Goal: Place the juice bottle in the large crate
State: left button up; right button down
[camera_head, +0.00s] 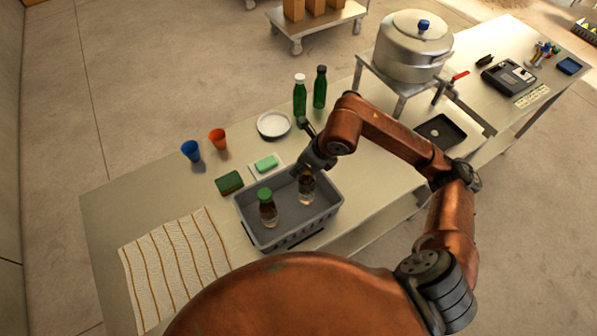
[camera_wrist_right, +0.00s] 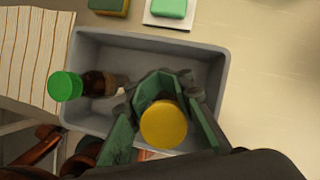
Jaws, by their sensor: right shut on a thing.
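A grey crate (camera_head: 247,229) stands on the near part of the counter; its rim also shows in the wrist view (camera_wrist_right: 224,80). My right gripper (camera_head: 308,172) reaches into the crate's right side. It is shut on a bottle with a brownish body (camera_head: 306,189) and a yellow cap (camera_wrist_right: 164,124). The bottle looks upright, inside the crate's outline; I cannot tell whether it touches the floor. A second brownish bottle with a green cap (camera_head: 267,207) stands in the crate's left part, apart from the held one. Neither label is readable. My left gripper is out of view.
Behind the crate are a green sponge (camera_head: 230,182), soap on a white dish (camera_head: 266,163), a white bowl (camera_head: 273,125), blue (camera_head: 191,151) and orange (camera_head: 217,139) cups, and two green bottles (camera_head: 300,97). A striped towel (camera_head: 174,265) lies left. A large pot (camera_head: 412,55) stands right.

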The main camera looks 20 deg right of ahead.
jog(key=f, duration=0.4)
jog(key=shift+w+d+p, duration=0.15)
jog(key=shift+w+p, duration=0.15)
jog(key=shift+w, duration=0.1)
jog(key=shift+f, duration=0.15)
jog(key=c, duration=1.7)
grip_release()
jog(key=v, duration=1.2)
jog(key=shift+b, duration=0.4)
